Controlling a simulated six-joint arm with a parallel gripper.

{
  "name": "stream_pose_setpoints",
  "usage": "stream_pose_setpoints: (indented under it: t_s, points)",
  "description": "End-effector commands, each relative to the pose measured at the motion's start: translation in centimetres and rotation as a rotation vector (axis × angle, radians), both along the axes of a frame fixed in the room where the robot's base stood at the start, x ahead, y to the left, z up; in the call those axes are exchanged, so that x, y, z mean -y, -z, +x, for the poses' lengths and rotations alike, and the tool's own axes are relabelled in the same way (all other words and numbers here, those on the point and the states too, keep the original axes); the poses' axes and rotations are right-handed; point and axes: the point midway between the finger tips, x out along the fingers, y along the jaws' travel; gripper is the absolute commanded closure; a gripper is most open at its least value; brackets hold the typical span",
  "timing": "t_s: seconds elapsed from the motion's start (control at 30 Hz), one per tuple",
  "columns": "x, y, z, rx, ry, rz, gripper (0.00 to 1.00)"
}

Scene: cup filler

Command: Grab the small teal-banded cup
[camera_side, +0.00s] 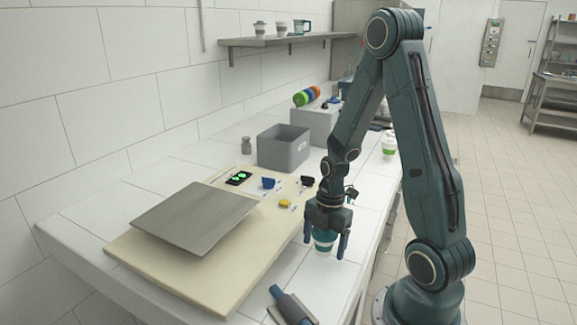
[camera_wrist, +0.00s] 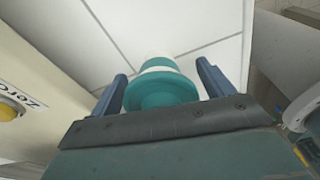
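The teal-banded cup (camera_side: 323,242) stands on the white tiled counter, directly below my gripper (camera_side: 325,243) in the side view. My gripper points down with its two blue fingers on either side of the cup. In the wrist view the cup (camera_wrist: 160,84) shows its teal top and white band between the fingers of my gripper (camera_wrist: 161,88). The fingers are apart, with a visible gap to the cup on the right side and a smaller one on the left. The cup's lower part is partly hidden from the wrist view.
A beige board (camera_side: 130,254) with a grey metal plate (camera_side: 190,217) lies left of the cup. A yellow button (camera_side: 285,203) sits on the board. A grey bin (camera_side: 284,150) stands behind. A dark blue tool (camera_side: 290,306) lies in front. A green-banded cup (camera_side: 389,147) stands farther back.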

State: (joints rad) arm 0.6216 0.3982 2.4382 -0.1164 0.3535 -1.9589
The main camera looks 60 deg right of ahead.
Motion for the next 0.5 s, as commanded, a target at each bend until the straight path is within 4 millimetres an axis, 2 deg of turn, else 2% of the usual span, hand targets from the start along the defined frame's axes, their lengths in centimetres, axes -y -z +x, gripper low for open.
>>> stream_pose_setpoints:
  t_s: [0.03,0.2,0.23,0.5]
  points:
    - [0.0,-0.01,0.01,0.0,0.0,0.0,0.28]
    - [0.01,-0.02,0.01,0.0,0.0,0.0,0.61]
    - [0.01,-0.02,0.01,0.0,0.0,0.0,0.65]
    - [0.02,-0.02,0.02,0.001,0.0,0.0,0.66]
